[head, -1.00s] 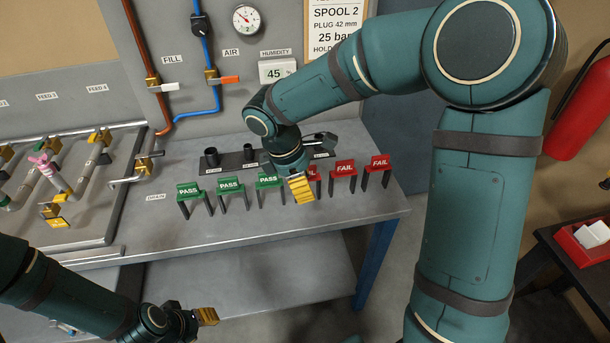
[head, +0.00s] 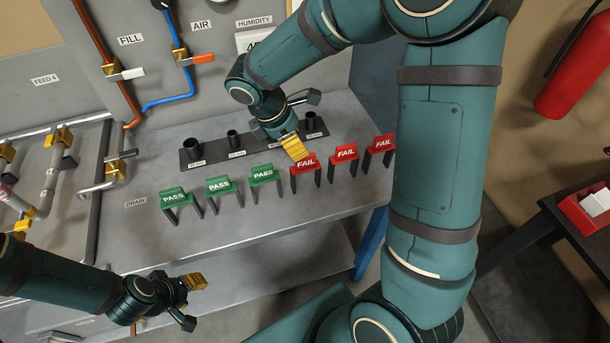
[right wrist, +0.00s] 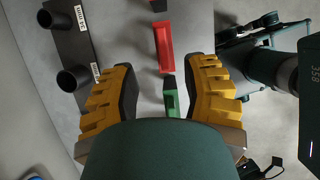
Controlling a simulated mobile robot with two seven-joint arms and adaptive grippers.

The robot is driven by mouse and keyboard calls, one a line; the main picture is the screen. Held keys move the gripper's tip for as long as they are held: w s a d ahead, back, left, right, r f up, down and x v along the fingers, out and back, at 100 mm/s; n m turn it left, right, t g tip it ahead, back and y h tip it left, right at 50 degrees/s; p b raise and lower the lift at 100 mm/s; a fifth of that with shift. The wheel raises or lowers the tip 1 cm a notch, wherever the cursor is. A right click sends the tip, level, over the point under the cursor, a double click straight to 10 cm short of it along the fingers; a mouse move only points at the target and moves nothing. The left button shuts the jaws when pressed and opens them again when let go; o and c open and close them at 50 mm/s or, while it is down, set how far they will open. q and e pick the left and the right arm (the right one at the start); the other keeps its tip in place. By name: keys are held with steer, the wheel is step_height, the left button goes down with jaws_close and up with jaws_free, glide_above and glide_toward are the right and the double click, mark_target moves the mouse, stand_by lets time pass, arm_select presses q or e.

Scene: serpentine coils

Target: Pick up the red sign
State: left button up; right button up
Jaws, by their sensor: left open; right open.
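Three red FAIL signs on dark legs stand on the grey bench: the left one (head: 306,164), the middle one (head: 345,153) and the right one (head: 381,144). My right gripper (head: 300,142) is open and empty, just behind and above the left red sign in the head view. In the right wrist view a red sign (right wrist: 164,47) lies between and beyond the yellow fingertips of the right gripper (right wrist: 164,65). I cannot tell the height gap. My left gripper (head: 198,297) is open and empty, low in front of the bench.
Three green PASS signs stand left of the red ones, the closest (head: 264,175) beside the left red sign; a green one (right wrist: 170,98) also shows between my right fingers. A dark rack with black plugs (head: 233,140) is behind. Pipes and valves (head: 50,170) fill the left.

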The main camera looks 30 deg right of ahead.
steer(key=shift+b+x, duration=0.45)
steer(key=shift+x, duration=2.8)
steer(key=shift+s+a, duration=0.1)
steer(key=shift+s, duration=0.05)
steer(key=shift+c, duration=0.3)
jaws_close()
